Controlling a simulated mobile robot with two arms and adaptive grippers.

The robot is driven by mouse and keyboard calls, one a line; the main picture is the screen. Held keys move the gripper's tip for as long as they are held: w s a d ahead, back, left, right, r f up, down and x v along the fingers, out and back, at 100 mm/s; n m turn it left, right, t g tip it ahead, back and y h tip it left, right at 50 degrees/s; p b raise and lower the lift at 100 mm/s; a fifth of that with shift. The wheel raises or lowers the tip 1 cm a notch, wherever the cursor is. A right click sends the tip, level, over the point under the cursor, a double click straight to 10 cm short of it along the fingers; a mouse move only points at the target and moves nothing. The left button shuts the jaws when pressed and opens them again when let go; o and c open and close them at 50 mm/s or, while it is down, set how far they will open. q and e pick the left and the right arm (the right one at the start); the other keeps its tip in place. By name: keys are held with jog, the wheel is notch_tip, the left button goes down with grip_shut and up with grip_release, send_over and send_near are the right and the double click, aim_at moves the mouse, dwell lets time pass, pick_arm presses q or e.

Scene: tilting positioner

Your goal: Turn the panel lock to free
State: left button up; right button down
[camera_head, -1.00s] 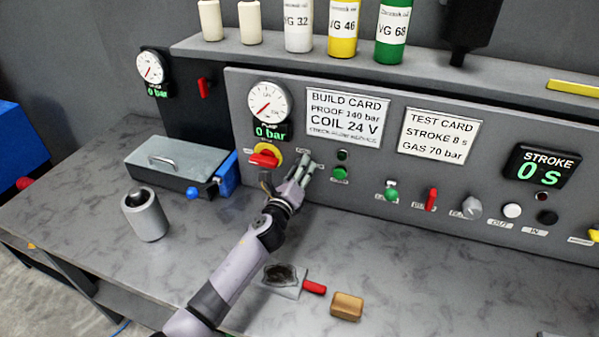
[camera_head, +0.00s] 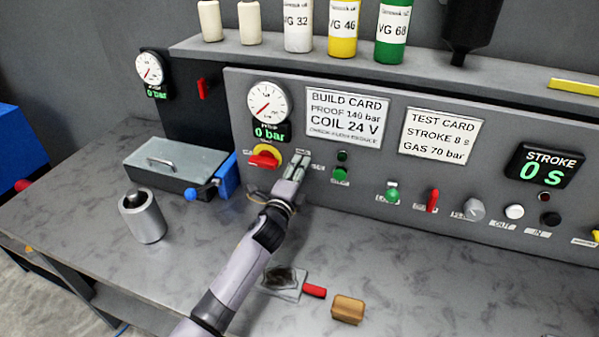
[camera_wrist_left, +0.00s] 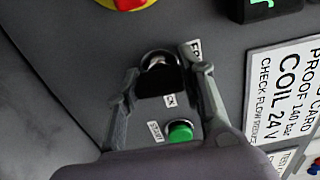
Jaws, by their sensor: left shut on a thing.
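The panel lock (camera_wrist_left: 158,62) shows in the left wrist view as a silver round barrel with a black knob in front of it. Label strips sit beside it, one partly hidden and starting with F, another ending in CK. My left gripper (camera_wrist_left: 160,84) is shut on the lock, one finger on each side of the black knob. In the head view my left gripper (camera_head: 298,167) covers the lock on the grey panel (camera_head: 400,200). How far the knob is turned is hard to tell. My right gripper is not in view.
A red switch on a yellow plate (camera_head: 264,159) sits just left of the gripper. A green button (camera_head: 340,174) sits to its right. A metal box (camera_head: 175,168), steel cylinder (camera_head: 147,220), red-handled tool (camera_head: 314,291) and tan block (camera_head: 348,308) lie on the bench.

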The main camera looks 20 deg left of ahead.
pick_arm(q)
jog(key=shift+f+n, duration=0.1)
jog(key=shift+n, duration=0.3)
jog(key=o, duration=1.2)
jog(key=shift+c, duration=0.2)
jog(key=shift+s, duration=0.15)
jog(key=s, duration=1.1)
jog(key=shift+s+a, duration=0.2)
jog(key=shift+s, duration=0.2)
